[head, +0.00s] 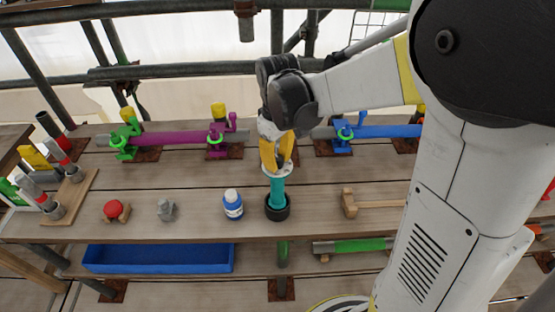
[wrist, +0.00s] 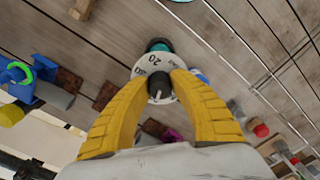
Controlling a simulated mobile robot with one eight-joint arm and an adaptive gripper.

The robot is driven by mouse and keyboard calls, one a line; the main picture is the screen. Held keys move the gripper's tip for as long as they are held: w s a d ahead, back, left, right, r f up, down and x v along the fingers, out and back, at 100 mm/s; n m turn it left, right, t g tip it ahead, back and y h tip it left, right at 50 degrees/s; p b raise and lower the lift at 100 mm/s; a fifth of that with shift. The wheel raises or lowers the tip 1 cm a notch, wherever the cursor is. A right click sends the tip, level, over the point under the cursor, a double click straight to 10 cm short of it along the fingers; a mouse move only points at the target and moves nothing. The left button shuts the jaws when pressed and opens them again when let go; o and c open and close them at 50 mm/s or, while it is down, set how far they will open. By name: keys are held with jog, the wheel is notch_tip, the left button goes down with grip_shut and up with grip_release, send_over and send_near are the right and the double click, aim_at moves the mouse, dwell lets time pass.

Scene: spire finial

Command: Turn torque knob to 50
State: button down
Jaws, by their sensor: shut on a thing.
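The torque knob is a black knob (wrist: 160,88) with a white pointer line, in the middle of a pale round dial (wrist: 147,66) with printed numbers. A 20 is readable at the dial's upper edge; other marks are blurred or hidden by the fingers. In the head view the dial (head: 267,171) tops an upright teal cylinder (head: 277,192) in a black ring (head: 277,208) on the wooden bench. My gripper (head: 277,164) reaches it from above. Its yellow fingers, also in the wrist view (wrist: 160,82), are shut on the black knob from both sides.
A blue-and-white bottle (head: 233,206) stands left of the cylinder and a wooden mallet (head: 370,203) lies right. A red-topped object (head: 115,210) and a grey fitting (head: 167,210) sit farther left. Purple (head: 180,138) and blue (head: 385,131) pipes run behind. A blue tray (head: 158,258) is below.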

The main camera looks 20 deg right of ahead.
aim_at(278, 158)
jog(key=c, duration=1.1)
grip_release()
jog(key=shift+r, duration=0.1)
notch_tip(278, 158, up, 12)
